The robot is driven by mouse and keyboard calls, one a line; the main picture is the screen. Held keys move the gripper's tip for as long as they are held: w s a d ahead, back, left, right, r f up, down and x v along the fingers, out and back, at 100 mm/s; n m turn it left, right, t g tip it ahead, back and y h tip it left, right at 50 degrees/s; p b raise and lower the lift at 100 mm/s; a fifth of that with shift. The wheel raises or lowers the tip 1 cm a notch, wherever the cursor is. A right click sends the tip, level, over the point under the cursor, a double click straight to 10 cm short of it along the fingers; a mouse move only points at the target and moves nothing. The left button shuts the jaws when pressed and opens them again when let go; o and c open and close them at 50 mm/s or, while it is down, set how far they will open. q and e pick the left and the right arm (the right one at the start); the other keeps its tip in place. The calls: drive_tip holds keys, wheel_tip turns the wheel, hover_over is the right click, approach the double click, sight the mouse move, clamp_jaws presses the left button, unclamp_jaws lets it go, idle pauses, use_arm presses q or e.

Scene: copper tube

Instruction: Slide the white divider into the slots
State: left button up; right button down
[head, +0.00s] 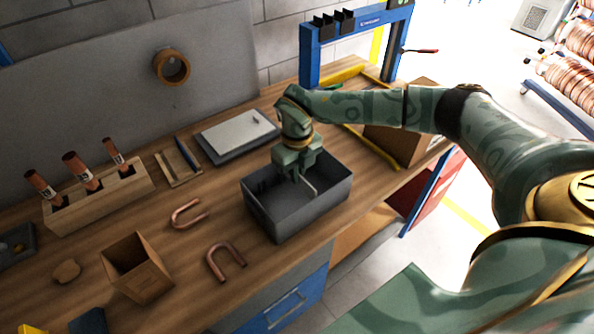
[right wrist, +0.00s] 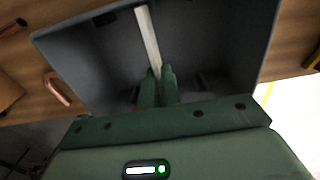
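The white divider shows as a narrow pale strip in the right wrist view (right wrist: 148,38) and as a thin light edge in the head view (head: 311,185). It is inside the grey box (head: 289,225), which stands on the bench. My right gripper (head: 297,180) reaches down into the box from above. In the right wrist view its fingers (right wrist: 158,78) are close together on the near end of the divider. Dark slot pieces show on the box's inner walls; whether the divider sits in any slot cannot be told. My left gripper is not in view.
Two copper U-bends (head: 226,261) lie left of the box. A wooden open box (head: 137,268) and a wooden block with copper tubes (head: 98,196) stand further left. A tray with a white sheet (head: 238,136) lies behind. A cardboard box (head: 395,145) stands at right.

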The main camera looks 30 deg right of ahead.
drive_tip(key=shift+p, duration=0.75)
idle(1.2)
drive_tip(key=shift+f+b, duration=1.45)
drive_tip(key=shift+f, duration=1.5)
drive_tip(key=c, duration=1.5)
unclamp_jaws()
drive_tip(key=shift+c, duration=0.2)
wheel_tip(320, 180, up, 16)
drive_tip(key=p, duration=0.1)
drive_tip(key=shift+r+p, duration=0.15)
drive_tip(key=shift+p, duration=0.25)
